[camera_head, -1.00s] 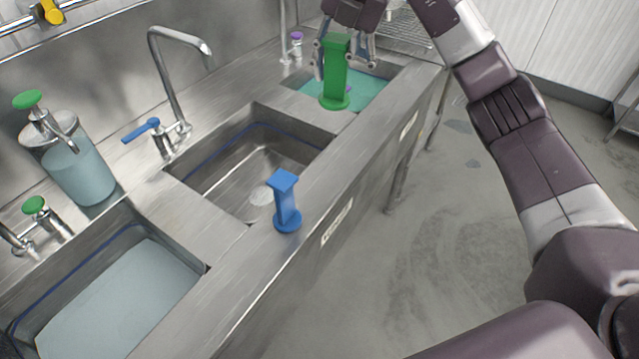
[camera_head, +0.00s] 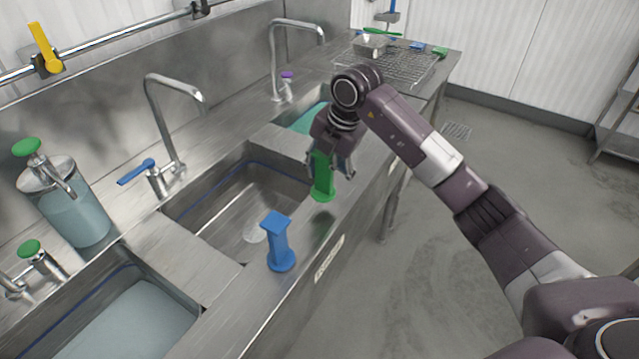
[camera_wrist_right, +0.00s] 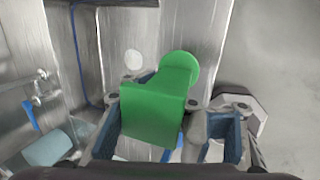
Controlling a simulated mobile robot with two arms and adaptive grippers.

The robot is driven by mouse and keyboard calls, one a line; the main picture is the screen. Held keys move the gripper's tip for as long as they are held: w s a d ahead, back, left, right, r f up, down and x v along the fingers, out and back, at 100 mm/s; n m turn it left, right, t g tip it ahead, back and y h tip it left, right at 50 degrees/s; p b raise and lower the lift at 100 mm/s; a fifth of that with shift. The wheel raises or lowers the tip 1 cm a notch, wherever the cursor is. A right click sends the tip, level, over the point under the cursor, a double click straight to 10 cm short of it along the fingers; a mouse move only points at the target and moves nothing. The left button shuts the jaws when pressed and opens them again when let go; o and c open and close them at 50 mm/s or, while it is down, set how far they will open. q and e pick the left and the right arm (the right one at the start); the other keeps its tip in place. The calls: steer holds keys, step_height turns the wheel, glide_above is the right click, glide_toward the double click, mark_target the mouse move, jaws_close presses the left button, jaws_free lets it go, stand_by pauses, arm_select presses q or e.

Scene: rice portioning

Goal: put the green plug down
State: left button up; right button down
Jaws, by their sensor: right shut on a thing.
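The green plug (camera_head: 322,182) has a square-topped handle and a round base. My right gripper (camera_head: 331,168) is shut on its handle and holds it upright, base down, over the front ledge (camera_head: 310,222) beside the middle basin. I cannot tell whether the base touches the ledge. In the right wrist view the green plug (camera_wrist_right: 152,116) sits between the gripper fingers (camera_wrist_right: 165,138), its round base beyond the handle. My left gripper is not in view.
A blue plug (camera_head: 279,243) stands on the same ledge, nearer. The middle basin (camera_head: 225,205) is empty; the near basin (camera_head: 125,325) and far basin (camera_head: 303,120) hold liquid. A wire rack (camera_head: 395,68) lies at the far end. A soap dispenser (camera_head: 72,200) stands left.

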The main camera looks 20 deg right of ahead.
mark_target(319, 190)
steer(key=shift+f+p, duration=0.45)
steer(key=shift+f, duration=1.85)
steer(key=c, duration=0.8)
jaws_free()
steer(key=b+v, duration=0.2)
steer(key=v, duration=1)
